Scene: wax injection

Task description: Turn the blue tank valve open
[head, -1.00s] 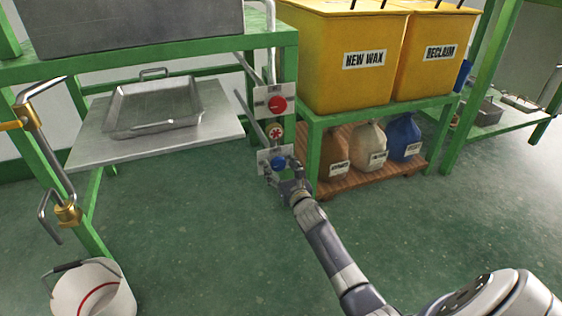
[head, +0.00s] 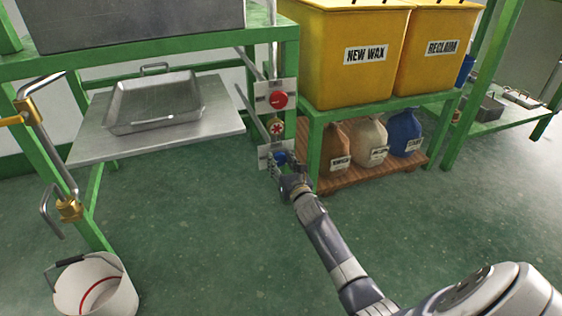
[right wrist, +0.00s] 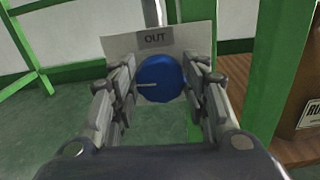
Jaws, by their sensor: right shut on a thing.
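The blue tank valve (head: 280,157) is a round knob on a white plate, low on the green post under the bench. In the right wrist view the blue knob (right wrist: 160,84) faces me, with a white pointer line towards the left. The plate (right wrist: 115,45) behind it reads OUT. My right gripper (head: 283,163) is at the knob, with one finger on each side, shut on it; its fingers (right wrist: 162,84) also show in the right wrist view. The fingers partly cover the knob in the head view. My left gripper is not in view.
A red knob (head: 278,100) and a small round red-marked handle (head: 277,127) sit above on the same post. A green rack with yellow bins (head: 350,60) and sacks (head: 370,140) stands close right. A white bucket (head: 95,290) stands front left; open floor lies between.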

